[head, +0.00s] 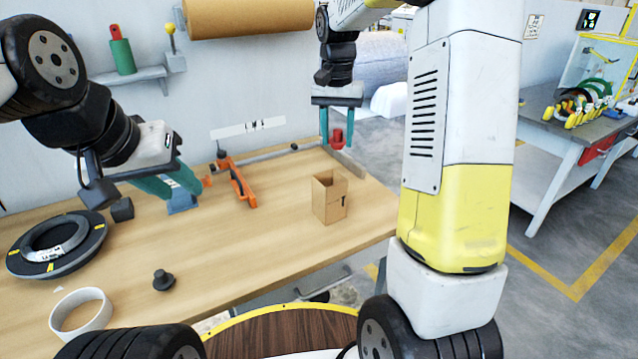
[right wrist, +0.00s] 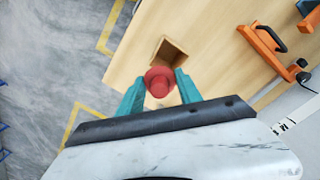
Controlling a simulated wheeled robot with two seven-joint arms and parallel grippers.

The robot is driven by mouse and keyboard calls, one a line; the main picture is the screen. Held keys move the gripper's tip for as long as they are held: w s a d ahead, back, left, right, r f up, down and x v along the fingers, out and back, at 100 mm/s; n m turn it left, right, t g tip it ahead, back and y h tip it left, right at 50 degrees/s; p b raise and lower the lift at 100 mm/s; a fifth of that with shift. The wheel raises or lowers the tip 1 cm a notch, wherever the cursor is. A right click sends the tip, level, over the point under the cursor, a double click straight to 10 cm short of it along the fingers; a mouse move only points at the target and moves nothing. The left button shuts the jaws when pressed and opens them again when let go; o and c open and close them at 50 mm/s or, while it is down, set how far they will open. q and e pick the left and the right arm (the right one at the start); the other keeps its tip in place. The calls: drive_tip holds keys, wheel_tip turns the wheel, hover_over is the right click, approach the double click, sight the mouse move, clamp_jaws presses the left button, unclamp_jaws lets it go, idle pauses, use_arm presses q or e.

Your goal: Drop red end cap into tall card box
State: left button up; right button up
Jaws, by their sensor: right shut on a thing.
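The red end cap (head: 337,136) is held between the teal fingertips of my right gripper (head: 331,138), above the table's back right part. In the right wrist view the cap (right wrist: 159,82) sits between the fingertips (right wrist: 158,88). The tall card box (head: 329,204) stands upright and open-topped on the table, lower than the cap. In the right wrist view the box (right wrist: 172,48) shows just beyond the cap, partly hidden by it. My left gripper (head: 184,192) has its teal fingers spread apart, over a blue object (head: 182,205); whether they touch it is unclear.
An orange clamp-like tool (head: 236,180) lies left of the box. A dark ring coil (head: 58,245), a white ring (head: 80,313) and a black knob (head: 163,280) lie at the table's left. The wood around the box is clear.

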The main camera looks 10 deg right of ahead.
drive_tip(key=shift+f, duration=2.6)
drive_tip(key=o, duration=1.4)
wheel_tip(320, 180, up, 7)
drive_tip(key=shift+a+f, duration=0.1)
drive_tip(key=shift+r, duration=0.5)
